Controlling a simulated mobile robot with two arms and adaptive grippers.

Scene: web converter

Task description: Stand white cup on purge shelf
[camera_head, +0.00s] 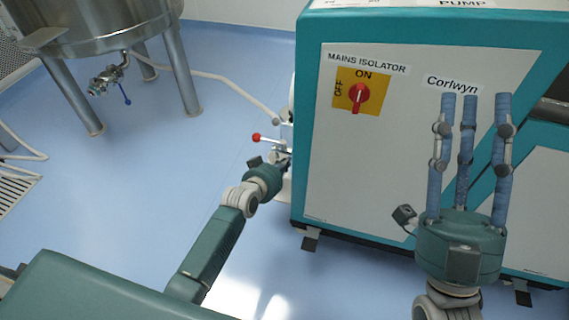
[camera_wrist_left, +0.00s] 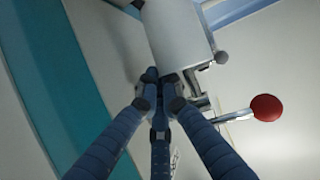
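In the left wrist view a whitish-grey cylinder (camera_wrist_left: 180,38) is just beyond my left fingertips; I cannot tell whether it is the white cup or a fixed part. My left gripper (camera_wrist_left: 160,80) has its blue fingers drawn in toward each other; whether they touch or hold anything is unclear. In the head view my left gripper (camera_head: 284,164) is beside the machine's left side, below a red-knobbed lever (camera_head: 257,137). My right gripper (camera_head: 472,98) is open and empty, its fingers pointing up in front of the machine. I cannot make out the purge shelf.
The teal and white machine (camera_head: 345,180) fills the right side, with a red mains isolator switch (camera_head: 358,93). The red knob also shows in the left wrist view (camera_wrist_left: 267,107). A steel tank (camera_head: 95,25) on legs stands at back left. Blue floor (camera_head: 130,190) between is clear.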

